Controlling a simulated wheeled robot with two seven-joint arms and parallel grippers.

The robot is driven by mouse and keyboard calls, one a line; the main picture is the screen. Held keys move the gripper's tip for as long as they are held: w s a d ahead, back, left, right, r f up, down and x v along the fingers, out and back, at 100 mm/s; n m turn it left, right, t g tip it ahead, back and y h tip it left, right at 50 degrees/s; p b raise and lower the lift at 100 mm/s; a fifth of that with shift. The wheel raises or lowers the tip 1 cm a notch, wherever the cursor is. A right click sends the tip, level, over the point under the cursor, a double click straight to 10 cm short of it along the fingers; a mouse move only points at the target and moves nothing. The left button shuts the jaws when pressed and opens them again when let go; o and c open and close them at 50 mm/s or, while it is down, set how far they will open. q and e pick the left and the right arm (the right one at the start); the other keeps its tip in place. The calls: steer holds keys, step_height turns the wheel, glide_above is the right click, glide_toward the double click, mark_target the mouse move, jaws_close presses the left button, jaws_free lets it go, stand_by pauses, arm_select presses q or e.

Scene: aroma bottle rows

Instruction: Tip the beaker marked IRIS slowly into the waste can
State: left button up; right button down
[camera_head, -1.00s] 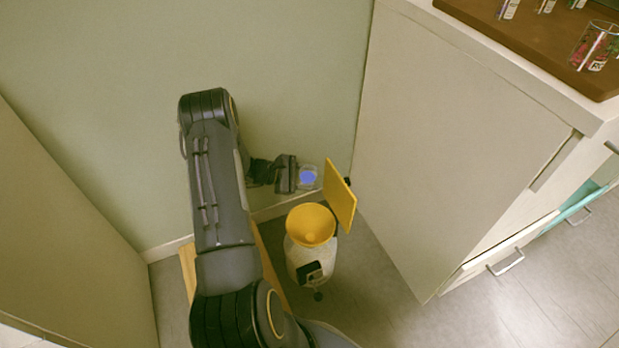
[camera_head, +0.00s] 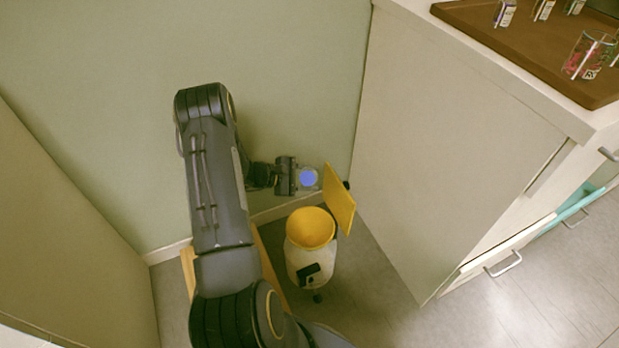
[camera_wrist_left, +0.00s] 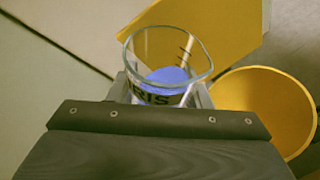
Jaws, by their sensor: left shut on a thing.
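The beaker marked IRIS (camera_head: 308,178) is clear glass with blue contents. My left gripper (camera_head: 296,177) is shut on it. In the left wrist view the beaker (camera_wrist_left: 165,62) shows its open rim, blue contents and part of the label, "RIS". It looks close to upright. The waste can (camera_head: 308,258) is white with a yellow inside, and its yellow lid (camera_head: 339,199) stands open at the right. The beaker is above and behind the can's mouth, near the wall. The can's yellow opening also shows in the left wrist view (camera_wrist_left: 268,105). My right gripper is out of view.
A pale cabinet (camera_head: 450,140) stands to the right, with a brown tray (camera_head: 520,50) on top holding several glass vessels. A green wall (camera_head: 290,60) is close behind the beaker. Grey floor (camera_head: 370,300) is clear right of the can.

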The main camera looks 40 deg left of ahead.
arm_select(q)
steer(key=shift+s+d+r, duration=0.1)
steer(key=shift+r, duration=0.2)
steer(key=shift+m+t, duration=0.5)
steer(key=shift+m, duration=0.2)
steer(key=shift+f+b, duration=2.45)
steer(key=shift+f, duration=0.3)
steer(key=shift+f+m+t+y+b, duration=0.4)
steer(key=shift+f+m+b, duration=0.2)
steer(key=shift+f+b, duration=0.65)
steer(key=shift+f+m+t+y+b, duration=0.2)
steer(key=shift+m+t+y+b, duration=0.15)
steer(key=shift+m+b, duration=0.35)
steer(key=shift+b, duration=0.6)
steer(key=shift+f+m+t+b, duration=0.2)
steer(key=shift+m+t+b, duration=0.25)
steer(key=shift+b, duration=0.7)
steer(key=shift+s+d+r+m, duration=0.1)
steer(key=shift+s+d+m, duration=0.05)
steer(key=shift+m, duration=0.1)
